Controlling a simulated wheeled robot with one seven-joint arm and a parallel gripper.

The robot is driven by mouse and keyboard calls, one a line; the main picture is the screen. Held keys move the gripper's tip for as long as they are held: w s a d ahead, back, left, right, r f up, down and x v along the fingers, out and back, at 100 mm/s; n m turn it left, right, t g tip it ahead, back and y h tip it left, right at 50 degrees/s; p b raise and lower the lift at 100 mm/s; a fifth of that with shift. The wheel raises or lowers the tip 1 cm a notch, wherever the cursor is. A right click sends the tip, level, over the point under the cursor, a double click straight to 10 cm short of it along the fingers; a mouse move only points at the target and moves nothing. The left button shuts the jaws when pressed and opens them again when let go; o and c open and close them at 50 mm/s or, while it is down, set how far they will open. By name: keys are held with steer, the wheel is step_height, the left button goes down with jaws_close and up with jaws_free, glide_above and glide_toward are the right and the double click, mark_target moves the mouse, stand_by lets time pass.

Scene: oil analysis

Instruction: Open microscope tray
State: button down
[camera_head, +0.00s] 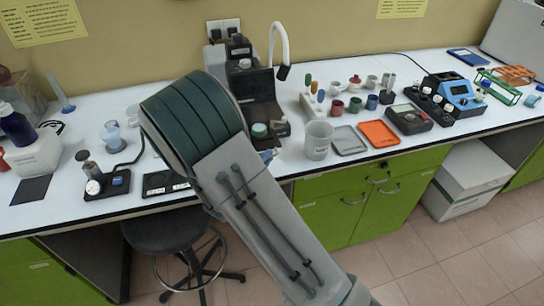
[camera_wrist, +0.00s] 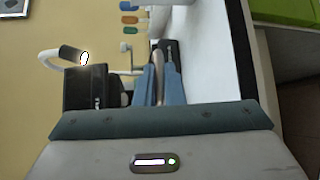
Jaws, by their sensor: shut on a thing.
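The black microscope-like instrument (camera_head: 255,88) stands at the back of the counter, partly hidden by my arm. A green round piece (camera_head: 260,130) shows low on its front. In the wrist view its black body (camera_wrist: 85,88) is on the left, turned on its side. My gripper (camera_wrist: 158,78) has its two blue fingers closed on a narrow pale part, which looks like the microscope tray's edge or handle. A dark block (camera_wrist: 169,49) shows just beyond the fingertips. In the head view only a bit of my blue gripper (camera_head: 268,155) shows; how far out the tray is cannot be told.
A white curved lamp (camera_head: 281,45) rises beside the instrument. A grey beaker (camera_head: 318,140), a grey tray (camera_head: 348,140) and an orange tray (camera_head: 379,134) stand to the right. A black scale (camera_head: 165,183) lies left of my arm. A dark stool (camera_head: 172,231) stands in front.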

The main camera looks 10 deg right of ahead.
steer(key=shift+s, duration=0.4)
steer(key=c, duration=1.5)
jaws_free()
steer(key=b+v, duration=0.2)
steer(key=v, duration=1.2)
steer(key=shift+w, duration=0.1)
steer(key=shift+f, duration=0.1)
